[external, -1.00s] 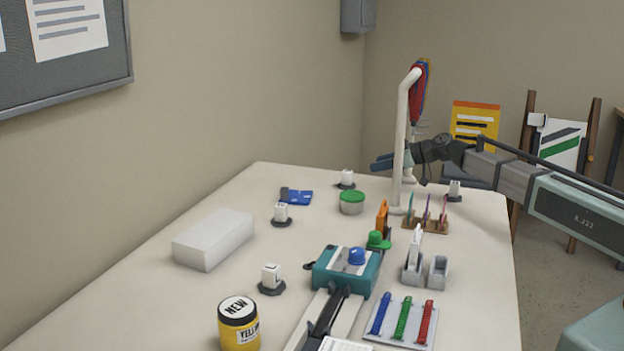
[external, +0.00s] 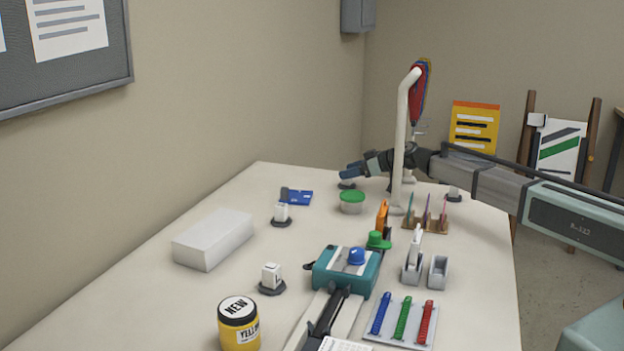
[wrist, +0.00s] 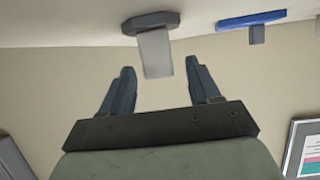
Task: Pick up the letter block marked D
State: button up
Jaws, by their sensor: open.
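My gripper (external: 350,172) is at the far end of the table, its fingers open. In the external view it covers the white block that stands on a dark round base (external: 347,186). In the wrist view that block (wrist: 156,52) on its dark base (wrist: 150,22) appears between and just beyond the open fingers (wrist: 158,88), and no letter is readable on it. Other white blocks on dark bases stand at the middle left (external: 281,211), the front left (external: 271,275) and the right edge (external: 454,189). I cannot tell which one is marked D.
A blue card with a grey piece (external: 298,197) lies to the left; a white box (external: 214,240) is further forward.

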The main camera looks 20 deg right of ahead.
grip_shut()
dwell(0.6)
